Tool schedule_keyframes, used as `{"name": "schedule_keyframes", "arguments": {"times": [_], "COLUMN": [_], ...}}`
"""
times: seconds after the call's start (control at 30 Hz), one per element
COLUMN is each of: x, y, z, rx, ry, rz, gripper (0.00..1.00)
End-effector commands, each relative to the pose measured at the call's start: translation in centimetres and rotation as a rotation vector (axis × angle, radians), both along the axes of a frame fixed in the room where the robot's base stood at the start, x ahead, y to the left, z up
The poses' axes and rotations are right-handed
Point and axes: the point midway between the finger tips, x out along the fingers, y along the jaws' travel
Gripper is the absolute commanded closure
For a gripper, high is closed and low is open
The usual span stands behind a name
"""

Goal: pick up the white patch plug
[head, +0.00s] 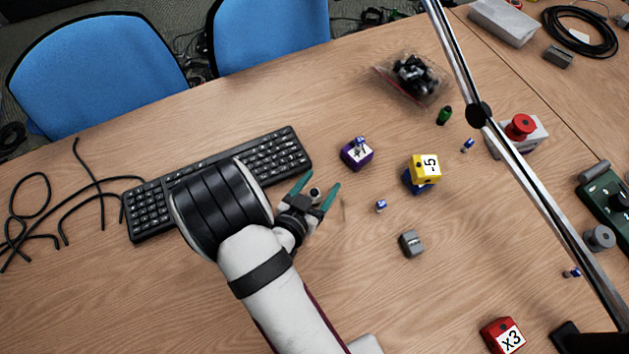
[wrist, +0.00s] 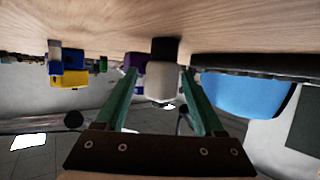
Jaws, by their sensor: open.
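The white patch plug (head: 315,192) is on the table just right of the keyboard, small and pale in the head view. In the wrist view, which shows the table at the top, it is a whitish block (wrist: 165,84) with a dark part against the table. My gripper (head: 318,186) is low over the table with its green fingers apart. The plug lies between the fingers in both views. In the wrist view the gripper (wrist: 159,74) has its right finger very near the plug; I cannot tell whether they touch.
A black keyboard (head: 275,154) lies left of and behind my gripper. To the right are a purple block (head: 356,156), a yellow block (head: 424,167) on a blue one, a grey block (head: 411,244) and a red block (head: 503,335). The table's front middle is mostly clear.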

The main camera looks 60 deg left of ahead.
Motion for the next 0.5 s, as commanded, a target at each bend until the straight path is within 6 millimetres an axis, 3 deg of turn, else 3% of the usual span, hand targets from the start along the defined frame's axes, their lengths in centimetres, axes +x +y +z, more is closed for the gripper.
{"name": "schedule_keyframes", "arguments": {"times": [0.27,0.5], "x": [0.42,0.41], "y": [0.34,0.34], "z": [-0.24,-0.22], "rx": [-0.001,0.000], "ry": [-0.001,0.000], "rz": [0.002,0.001], "gripper": [0.32,0.75]}}
